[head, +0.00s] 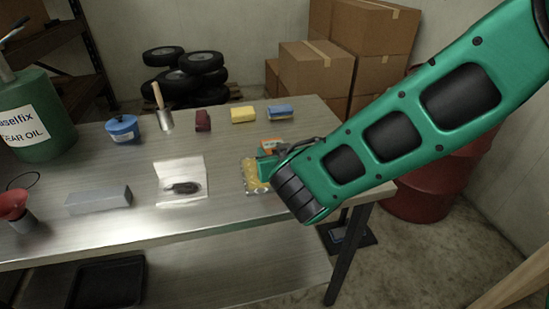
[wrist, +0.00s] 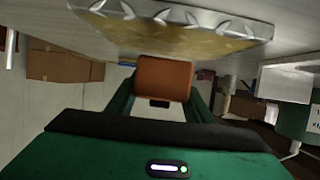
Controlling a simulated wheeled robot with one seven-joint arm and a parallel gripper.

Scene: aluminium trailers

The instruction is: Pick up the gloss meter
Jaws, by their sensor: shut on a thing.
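My gripper (head: 266,162) is over the right end of the workbench, low and partly hidden by my own arm. It is shut on an orange block-shaped device, which looks like the gloss meter (wrist: 164,78); the device sits between the two green fingers in the wrist view. In the head view only a small orange part of the gloss meter (head: 271,143) shows beside the gripper. A yellowish plate with a raised metal pattern (head: 249,178) lies on the bench just left of the gripper. I cannot tell whether the device still touches anything below it.
A red drum (head: 425,195) stands right.

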